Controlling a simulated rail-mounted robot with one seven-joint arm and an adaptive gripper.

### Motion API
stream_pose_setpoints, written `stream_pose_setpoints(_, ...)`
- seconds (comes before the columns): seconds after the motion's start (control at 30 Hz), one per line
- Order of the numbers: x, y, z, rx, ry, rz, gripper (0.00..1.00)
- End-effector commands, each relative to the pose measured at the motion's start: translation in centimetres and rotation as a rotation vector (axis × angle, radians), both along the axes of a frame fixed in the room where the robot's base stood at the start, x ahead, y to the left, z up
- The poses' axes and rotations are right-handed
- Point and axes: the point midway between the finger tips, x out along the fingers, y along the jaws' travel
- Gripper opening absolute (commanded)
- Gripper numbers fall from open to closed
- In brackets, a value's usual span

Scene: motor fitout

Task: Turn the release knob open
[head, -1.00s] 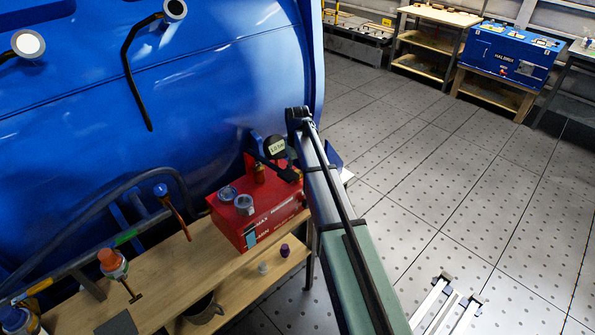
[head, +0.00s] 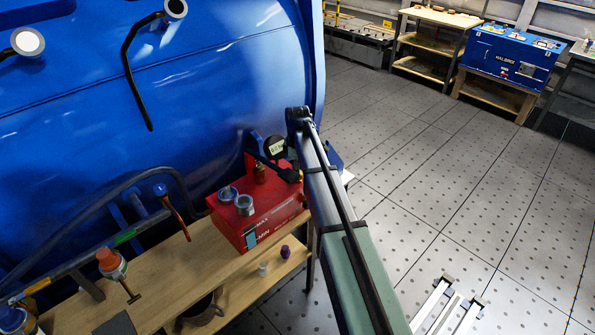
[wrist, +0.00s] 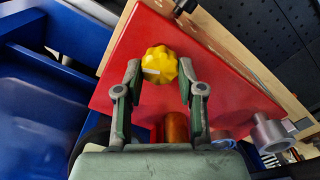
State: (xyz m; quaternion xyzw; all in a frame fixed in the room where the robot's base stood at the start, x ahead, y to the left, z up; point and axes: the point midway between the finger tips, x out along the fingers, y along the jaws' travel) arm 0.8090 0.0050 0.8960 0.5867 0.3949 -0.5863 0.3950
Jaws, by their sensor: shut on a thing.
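A yellow lobed knob (wrist: 160,66) with a pale mark stands on the red face (wrist: 125,75) of a box in the wrist view. My gripper (wrist: 160,68) has one finger on each side of the knob and is shut on it. The red box (head: 255,234) sits at the right end of the wooden bench in the head view. My arm reaches past its right side there. The knob and my fingertips cannot be made out in the head view.
A small round black gauge (head: 275,148) stands behind the box. Grey fittings (head: 244,205) sit on its top. A large blue tank (head: 220,70) fills the back left. A blue machine (head: 508,63) stands far right. The floor (head: 450,170) between is mostly clear.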

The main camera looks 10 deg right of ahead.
Motion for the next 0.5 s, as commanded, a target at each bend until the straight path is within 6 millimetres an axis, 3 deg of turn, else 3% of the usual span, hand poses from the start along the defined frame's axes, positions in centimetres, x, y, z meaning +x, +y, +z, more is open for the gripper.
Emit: stream_pose_setpoints(0.5, -0.2, -0.01, -0.12, -0.001, 0.004, 0.124, 0.04)
